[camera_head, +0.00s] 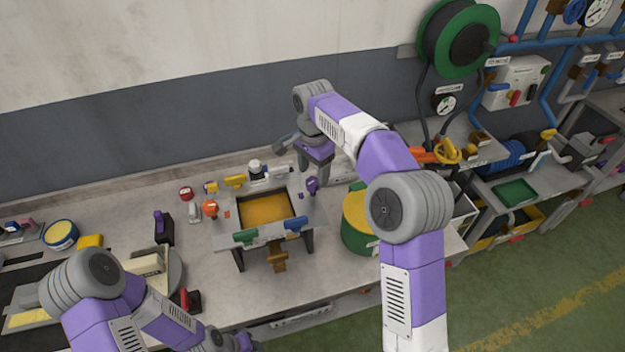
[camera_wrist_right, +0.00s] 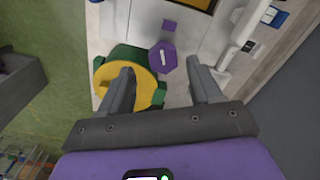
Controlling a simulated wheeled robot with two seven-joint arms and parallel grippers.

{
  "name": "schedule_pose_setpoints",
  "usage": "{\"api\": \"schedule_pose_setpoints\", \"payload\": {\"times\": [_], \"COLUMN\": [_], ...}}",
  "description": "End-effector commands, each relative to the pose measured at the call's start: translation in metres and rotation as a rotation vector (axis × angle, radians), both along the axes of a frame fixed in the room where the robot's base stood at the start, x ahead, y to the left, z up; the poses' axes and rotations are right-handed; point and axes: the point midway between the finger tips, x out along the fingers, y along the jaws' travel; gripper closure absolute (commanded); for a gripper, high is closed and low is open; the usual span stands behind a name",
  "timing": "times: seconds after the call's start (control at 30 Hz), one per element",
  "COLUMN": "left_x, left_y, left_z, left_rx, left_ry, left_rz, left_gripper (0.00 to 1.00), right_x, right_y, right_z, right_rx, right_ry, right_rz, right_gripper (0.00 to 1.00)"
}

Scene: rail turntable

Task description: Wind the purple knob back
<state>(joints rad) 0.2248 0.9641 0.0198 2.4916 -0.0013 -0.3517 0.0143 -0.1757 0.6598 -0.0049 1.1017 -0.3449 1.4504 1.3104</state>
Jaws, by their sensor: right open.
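The purple knob (camera_head: 312,185) stands on the right part of the small raised table (camera_head: 226,226). In the right wrist view the knob (camera_wrist_right: 162,58) is a six-sided purple top with a white mark. My right gripper (camera_head: 316,172) is above the knob in the head view, with its fingers partly hidden by its own body. In the right wrist view the gripper (camera_wrist_right: 158,84) is open, and the knob shows between and beyond the fingertips, apart from both. My left arm shows at the lower left, but its fingers do not show.
A green drum with a yellow top (camera_head: 357,212) stands right of the raised table and lies close to one finger in the right wrist view (camera_wrist_right: 122,82). Blue and green blocks sit on the table's front edge. An orange knob (camera_head: 210,208) stands at its left.

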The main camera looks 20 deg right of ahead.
Motion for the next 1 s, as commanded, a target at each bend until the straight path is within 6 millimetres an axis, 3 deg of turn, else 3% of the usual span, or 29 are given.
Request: {"api": "schedule_pose_setpoints", "payload": {"times": [0.2,0.57,0.93,1.0], "left_x": [0.001,0.000,0.000,0.000], "left_y": [0.000,0.000,0.000,0.000], "left_z": [-0.006,-0.007,-0.007,-0.007], "left_rx": [0.000,0.000,0.000,0.000], "left_ry": [-0.001,-0.001,-0.001,-0.001], "left_rz": [0.000,0.000,0.000,0.000], "left_gripper": [0.57,0.57,0.57,0.57], "right_x": [0.000,0.000,0.000,0.000], "right_y": [0.000,0.000,0.000,0.000], "right_z": [-0.030,-0.036,-0.035,-0.035], "right_rx": [0.000,0.001,0.001,0.001], "right_ry": [0.001,0.000,0.000,0.000], "right_rz": [-0.001,0.000,0.000,0.001], "right_gripper": [0.36,0.36,0.91,0.92]}}
